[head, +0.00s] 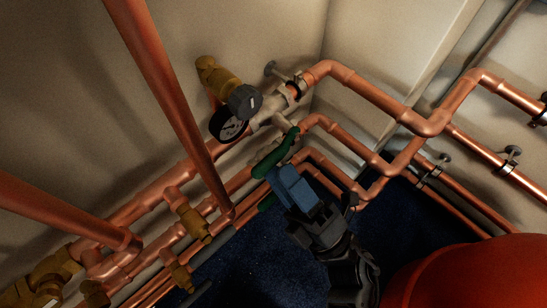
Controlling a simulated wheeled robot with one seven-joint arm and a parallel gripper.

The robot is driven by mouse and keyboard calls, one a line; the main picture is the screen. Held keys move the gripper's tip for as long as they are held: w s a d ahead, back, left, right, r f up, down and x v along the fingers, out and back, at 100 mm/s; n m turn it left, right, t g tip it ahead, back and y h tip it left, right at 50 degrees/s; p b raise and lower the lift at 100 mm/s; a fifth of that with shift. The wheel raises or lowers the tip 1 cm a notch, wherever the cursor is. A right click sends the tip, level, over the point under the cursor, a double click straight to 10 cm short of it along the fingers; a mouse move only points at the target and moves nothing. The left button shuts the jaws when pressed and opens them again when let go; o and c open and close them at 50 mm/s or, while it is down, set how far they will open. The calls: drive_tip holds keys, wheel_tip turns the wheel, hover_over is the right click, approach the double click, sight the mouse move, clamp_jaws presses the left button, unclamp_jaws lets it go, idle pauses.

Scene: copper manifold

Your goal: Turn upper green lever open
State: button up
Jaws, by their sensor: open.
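The upper green lever (275,153) sits on the copper manifold, just below and right of the black-rimmed gauge. It slants from upper right to lower left. My gripper (277,178) has blue fingers and reaches up from the lower right. Its fingertips are at the lower edge of the upper lever; I cannot tell whether they touch it. The gripper is open, with no object seen held in it.
A gauge (230,124) and a brass valve with a dark knob (218,77) stand above the lever. A thick copper pipe (165,90) crosses at the left. Copper pipes (370,95) run along the right wall. A large red rounded object (470,275) fills the lower right.

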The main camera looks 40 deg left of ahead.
drive_tip(key=shift+v, duration=1.9)
drive_tip(key=s+d+m+t+h, duration=0.3)
drive_tip(key=d+m+t+h, duration=0.55)
drive_tip(key=d+m, duration=0.3)
drive_tip(key=s+d+m+t+h, duration=0.4)
drive_tip(key=d+m+t+h, duration=0.3)
drive_tip(key=d+m+t, duration=0.4)
drive_tip(key=s+d+r+m+g+h, duration=0.55)
drive_tip(key=s+d+m+h, duration=0.4)
drive_tip(key=m, duration=0.35)
wheel_tip(320, 180, up, 32)
drive_tip(key=g+p, duration=0.1)
drive_tip(key=p, duration=3.1)
drive_tip(key=shift+s+a, duration=0.2)
drive_tip(key=shift+s, duration=0.3)
drive_tip(key=shift+f, duration=0.1)
